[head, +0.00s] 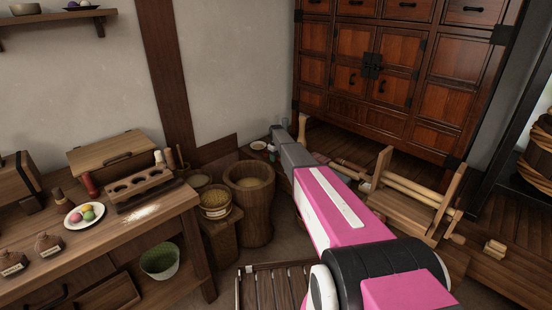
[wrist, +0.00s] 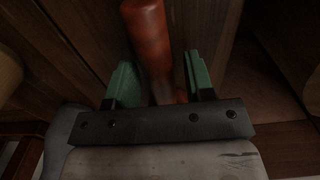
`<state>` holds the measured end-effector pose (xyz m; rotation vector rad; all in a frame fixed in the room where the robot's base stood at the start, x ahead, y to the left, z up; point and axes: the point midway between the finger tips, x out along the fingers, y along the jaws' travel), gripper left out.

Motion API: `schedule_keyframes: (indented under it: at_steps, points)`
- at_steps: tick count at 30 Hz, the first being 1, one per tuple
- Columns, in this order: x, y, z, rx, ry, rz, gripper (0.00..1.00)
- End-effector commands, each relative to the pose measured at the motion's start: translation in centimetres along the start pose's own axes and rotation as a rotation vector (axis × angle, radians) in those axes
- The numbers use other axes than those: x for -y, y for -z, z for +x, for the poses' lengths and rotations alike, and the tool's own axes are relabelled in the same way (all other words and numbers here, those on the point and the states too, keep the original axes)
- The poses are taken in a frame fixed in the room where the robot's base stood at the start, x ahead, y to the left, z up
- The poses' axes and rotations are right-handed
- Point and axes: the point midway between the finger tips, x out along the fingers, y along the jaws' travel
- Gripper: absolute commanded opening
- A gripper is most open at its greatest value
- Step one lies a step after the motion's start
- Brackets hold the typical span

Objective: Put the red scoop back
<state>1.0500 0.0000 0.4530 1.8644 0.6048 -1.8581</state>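In the wrist view a red-orange rounded handle (wrist: 148,40) runs from the top edge down between my gripper's two green fingers. It looks like the red scoop's handle; no scoop bowl can be made out. My gripper (wrist: 160,78) has its fingers apart, one on either side of the handle. The left finger is close to the handle; a dark gap shows at the right fingertip. The handle's lower end is partly hidden behind the dark gripper bar. In the head view my pink arm reaches away toward the cabinet, and I cannot make out the fingers or the scoop there.
A wooden bench (head: 120,245) at left holds a plate of coloured balls (head: 85,214), jars and a wooden rack (head: 138,187). Beside it stand a wooden tub (head: 250,205) and a grain bucket (head: 215,203). A dark red cabinet (head: 385,70) is behind; a wooden frame (head: 415,200) is right.

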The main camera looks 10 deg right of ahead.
Motion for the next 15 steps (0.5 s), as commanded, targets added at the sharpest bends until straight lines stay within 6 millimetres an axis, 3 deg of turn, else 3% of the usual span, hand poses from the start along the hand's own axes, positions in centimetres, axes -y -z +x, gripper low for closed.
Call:
schedule_keyframes:
  at_steps: [8, 15]
  points:
    - [0.0, 0.0, -1.1, -0.001, -0.001, 0.000, 0.48]
    - [0.1, -0.1, -5.6, -0.001, -0.001, 0.000, 0.48]
